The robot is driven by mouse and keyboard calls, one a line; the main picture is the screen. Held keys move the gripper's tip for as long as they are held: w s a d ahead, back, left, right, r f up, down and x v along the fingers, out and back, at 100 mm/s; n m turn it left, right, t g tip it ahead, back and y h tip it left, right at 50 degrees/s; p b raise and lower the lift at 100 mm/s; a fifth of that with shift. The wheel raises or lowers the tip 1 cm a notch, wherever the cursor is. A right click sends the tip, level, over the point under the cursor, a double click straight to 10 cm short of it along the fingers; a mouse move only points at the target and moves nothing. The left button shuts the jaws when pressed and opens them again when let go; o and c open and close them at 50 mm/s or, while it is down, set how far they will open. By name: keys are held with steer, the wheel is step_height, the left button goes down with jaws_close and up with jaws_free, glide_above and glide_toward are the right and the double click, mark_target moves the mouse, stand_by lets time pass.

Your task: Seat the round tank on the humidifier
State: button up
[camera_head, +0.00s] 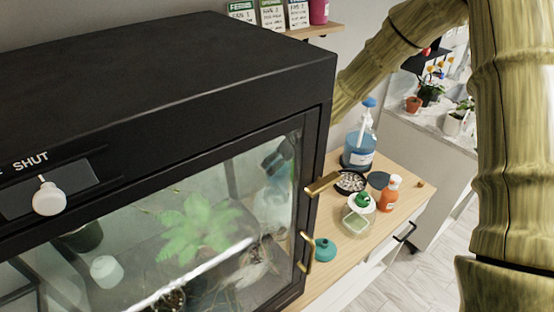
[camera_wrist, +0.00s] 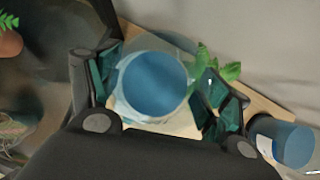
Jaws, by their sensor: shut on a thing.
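In the wrist view my gripper (camera_wrist: 158,90) is shut on the round tank (camera_wrist: 153,85). The tank is a clear round vessel with a blue disc showing inside its pale rim, one dark green finger pad on either side. A pale shape shows just below the tank, but I cannot tell whether it is the humidifier or whether the tank touches it. In the head view my arm reaches behind the black cabinet. A blurred dark and bluish shape, perhaps my gripper with the tank, shows through the glass. I cannot make out the humidifier clearly.
The black cabinet (camera_head: 180,70) has a glass front and a white knob (camera_head: 48,199). A green plant (camera_head: 195,225) shows behind the glass. On the wooden counter (camera_head: 405,218) stand a blue pump bottle (camera_head: 358,150), an orange bottle (camera_head: 389,195), a green-topped jar (camera_head: 357,220) and a teal bulb (camera_head: 325,250).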

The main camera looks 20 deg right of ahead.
steer(key=f+b, duration=0.1)
steer(key=a+f+b, duration=0.1)
steer(key=f, duration=0.1)
steer(key=shift+w+a, duration=0.15)
steer(key=shift+f+b, duration=0.3)
steer(key=shift+b, duration=0.15)
steer(key=shift+s+d+f+b, duration=0.25)
steer(key=shift+f+b, duration=0.15)
steer(key=shift+b, duration=0.15)
steer(key=shift+w+a+f, duration=0.15)
steer(key=shift+w+f, duration=0.05)
steer(key=shift+f, duration=0.15)
steer(key=shift+s+r, duration=0.1)
steer(key=shift+s, duration=0.05)
